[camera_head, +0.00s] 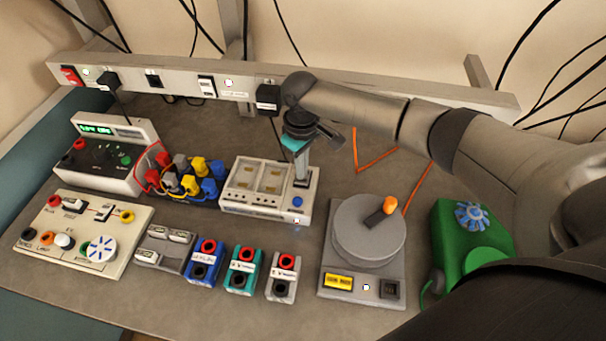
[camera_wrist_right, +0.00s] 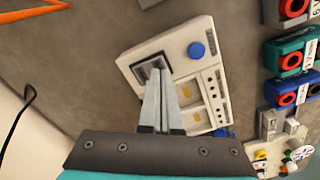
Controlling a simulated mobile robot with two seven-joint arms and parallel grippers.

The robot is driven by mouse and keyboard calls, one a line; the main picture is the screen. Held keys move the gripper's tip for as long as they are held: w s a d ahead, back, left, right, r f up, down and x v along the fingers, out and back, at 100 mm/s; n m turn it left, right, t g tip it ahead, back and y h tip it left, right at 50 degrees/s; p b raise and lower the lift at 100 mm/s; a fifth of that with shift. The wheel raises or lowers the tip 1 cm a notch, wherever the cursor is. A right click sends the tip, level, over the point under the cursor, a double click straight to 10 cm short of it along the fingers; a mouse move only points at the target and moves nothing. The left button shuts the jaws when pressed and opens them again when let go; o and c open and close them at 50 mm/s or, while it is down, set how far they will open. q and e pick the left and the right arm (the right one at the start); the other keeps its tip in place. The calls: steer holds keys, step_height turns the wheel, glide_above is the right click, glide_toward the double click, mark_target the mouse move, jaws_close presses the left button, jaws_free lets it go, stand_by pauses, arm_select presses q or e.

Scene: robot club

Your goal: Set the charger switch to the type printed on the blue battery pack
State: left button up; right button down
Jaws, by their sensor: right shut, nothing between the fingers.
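The white charger (camera_head: 238,207) stands at the middle of the bench, with battery bays and a blue button (camera_head: 298,201). It also shows in the wrist view (camera_wrist_right: 196,42). My right gripper (camera_head: 302,181) points down at the charger's right end, shut and empty. In the wrist view its fingertips (camera_wrist_right: 158,70) are at the dark-framed switch (camera_wrist_right: 141,72) and partly cover it, so I cannot read its setting or confirm contact. The blue battery pack (camera_head: 202,265) stands in front of the charger, its pale label too small to read surely. My left gripper is not in view.
Teal (camera_head: 240,270) and grey (camera_head: 281,280) packs stand right of the blue one. A round turntable (camera_head: 362,235) and a green device (camera_head: 462,240) are farther right. Coloured plugs (camera_head: 190,178), a power supply (camera_head: 100,160) and a control panel (camera_head: 85,235) fill the left.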

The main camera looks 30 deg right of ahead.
mark_target(302, 181)
steer(key=shift+f+b, duration=0.45)
steer(key=shift+f, duration=0.5)
stand_by(0.9)
step_height(302, 181, up, 7)
steer(key=p, duration=0.8)
steer(key=shift+r+p, duration=0.1)
steer(key=shift+p, duration=0.2)
steer(key=shift+s+a, duration=0.1)
